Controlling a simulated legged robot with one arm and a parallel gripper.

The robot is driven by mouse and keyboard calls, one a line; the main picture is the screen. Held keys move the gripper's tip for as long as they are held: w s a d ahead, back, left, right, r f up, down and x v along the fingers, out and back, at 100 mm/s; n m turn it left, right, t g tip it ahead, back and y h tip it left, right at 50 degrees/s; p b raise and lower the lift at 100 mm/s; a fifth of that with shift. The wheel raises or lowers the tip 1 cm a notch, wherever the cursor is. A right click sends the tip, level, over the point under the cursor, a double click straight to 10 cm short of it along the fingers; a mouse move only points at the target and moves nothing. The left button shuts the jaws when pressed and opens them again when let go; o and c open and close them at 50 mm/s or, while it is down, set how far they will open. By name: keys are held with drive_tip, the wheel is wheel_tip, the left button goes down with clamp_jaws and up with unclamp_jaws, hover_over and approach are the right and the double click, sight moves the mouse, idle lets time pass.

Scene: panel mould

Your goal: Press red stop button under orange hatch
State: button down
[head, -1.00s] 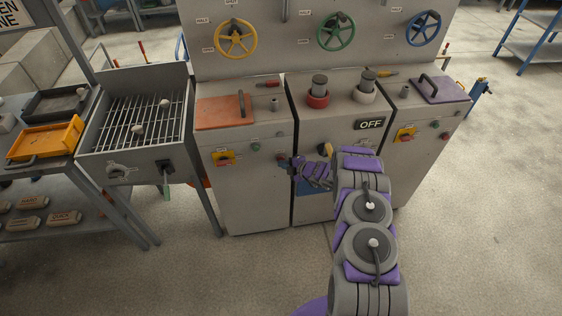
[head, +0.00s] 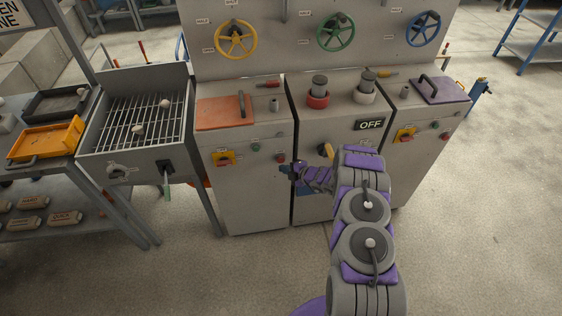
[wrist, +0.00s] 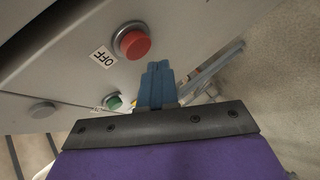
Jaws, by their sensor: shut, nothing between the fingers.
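The orange hatch (head: 224,113) lies closed on top of the left cabinet, with a dark handle. On the cabinet front below it is the red stop button (head: 281,158), right of and lower than a green button (head: 255,146). In the wrist view the red button (wrist: 134,42) sits in a grey ring beside an OFF label, and the green button (wrist: 113,101) is lower. My gripper (head: 286,169) is just below and right of the red button. Its fingers (wrist: 158,66) are together and empty, beside the red button with a visible gap in the picture.
A yellow plate with a red switch (head: 224,158) is left of the buttons. The middle cabinet has an OFF display (head: 369,124) and a yellow-handled part (head: 326,150) close to my arm. A grill (head: 135,120) stands left. The right cabinet has a purple hatch (head: 440,90).

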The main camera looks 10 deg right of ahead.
drive_tip(key=shift+s, duration=2.2)
